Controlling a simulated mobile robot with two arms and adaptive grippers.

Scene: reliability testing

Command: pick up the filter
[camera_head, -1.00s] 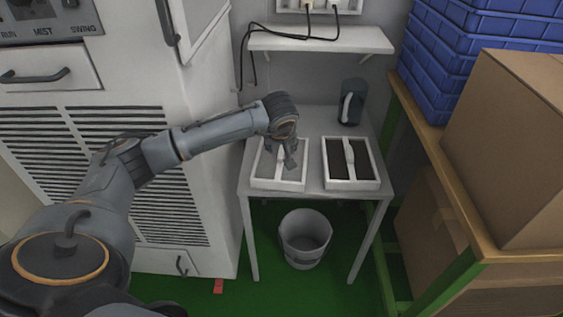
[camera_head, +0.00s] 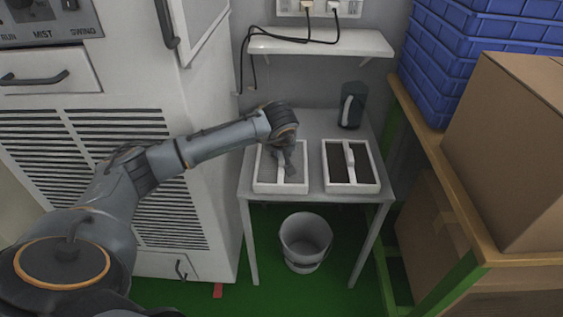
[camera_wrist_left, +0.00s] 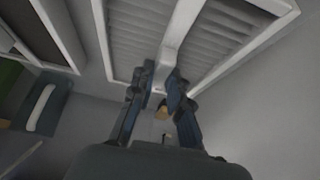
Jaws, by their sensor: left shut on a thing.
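The filter (camera_head: 280,188) is a white rectangular frame with grey pleats and a central white bar, on the left part of the small grey table. It also fills the top of the left wrist view (camera_wrist_left: 141,30). My left gripper (camera_head: 284,161) reaches down over it and is shut on its central bar. In the left wrist view, the two dark fingers (camera_wrist_left: 163,82) straddle the white bar near one end. The filter looks to be still at table level; I cannot tell any gap beneath it. My right gripper is not in view.
A second white frame with a dark inside (camera_head: 352,187) lies just right. A dark jug (camera_head: 351,105) stands behind it. A wall shelf (camera_head: 320,44) hangs above the table. A white cabinet (camera_head: 200,215) is left, a rack with cardboard boxes (camera_head: 515,140) right. A bucket (camera_head: 305,243) stands below.

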